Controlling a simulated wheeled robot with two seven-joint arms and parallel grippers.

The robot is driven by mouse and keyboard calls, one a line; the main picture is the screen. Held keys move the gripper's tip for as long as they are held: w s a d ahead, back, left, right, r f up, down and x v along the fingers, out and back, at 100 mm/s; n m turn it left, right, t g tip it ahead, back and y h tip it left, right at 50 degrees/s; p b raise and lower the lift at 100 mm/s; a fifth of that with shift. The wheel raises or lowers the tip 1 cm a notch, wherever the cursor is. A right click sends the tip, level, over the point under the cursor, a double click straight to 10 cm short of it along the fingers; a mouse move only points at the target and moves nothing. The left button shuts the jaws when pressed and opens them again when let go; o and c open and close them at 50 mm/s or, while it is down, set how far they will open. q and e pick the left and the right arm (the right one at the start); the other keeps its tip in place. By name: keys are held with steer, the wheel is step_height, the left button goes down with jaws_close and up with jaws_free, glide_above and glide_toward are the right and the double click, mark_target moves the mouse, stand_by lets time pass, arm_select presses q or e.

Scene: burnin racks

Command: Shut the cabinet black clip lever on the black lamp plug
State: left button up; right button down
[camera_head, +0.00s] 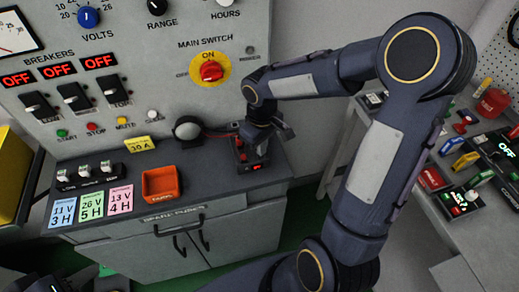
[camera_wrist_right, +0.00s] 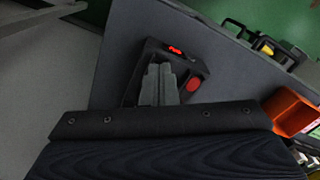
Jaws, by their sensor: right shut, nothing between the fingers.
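A small black clip unit (camera_head: 241,157) with a red-lit display stands at the right end of the cabinet top (camera_head: 210,184). In the right wrist view the black unit (camera_wrist_right: 131,92) shows its red light and a round red button (camera_wrist_right: 194,84). My right gripper (camera_wrist_right: 160,72) is shut and empty, its fingertips over the unit; I cannot tell whether they touch it. The fingers hide part of the unit, and I cannot make out the lever or the plug. A round lamp (camera_head: 188,128) sits to the left, with a red cable running toward the unit. Dark shapes at the lower left edge may be my left gripper (camera_head: 22,281).
An orange bin (camera_head: 162,184), a yellow card (camera_head: 138,144), several white switches and coloured cards stand left on the cabinet top. The panel with the red main switch (camera_head: 211,71) rises behind. A second bench (camera_head: 470,235) with coloured parts is at the right.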

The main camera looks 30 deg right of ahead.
steer(key=shift+f+b, duration=0.35)
steer(key=shift+f, duration=0.15)
steer(key=shift+r, duration=0.1)
steer(key=shift+r+p, duration=0.45)
step_height(320, 180, up, 6)
steer(key=p, duration=0.4)
steer(key=shift+p, duration=0.3)
steer(key=s+a+r+m+t+y, duration=0.2)
steer(key=s+r, duration=0.2)
steer(key=s, duration=0.4)
steer(key=s+a+r+m+t+y, duration=0.1)
steer(key=s+a+r+m+t, duration=0.1)
steer(key=s, duration=0.7)
step_height(320, 180, up, 2)
steer(key=shift+r+m+t+y, duration=0.25)
steer(key=shift+m+t+y, duration=0.15)
steer(key=shift+t, duration=0.4)
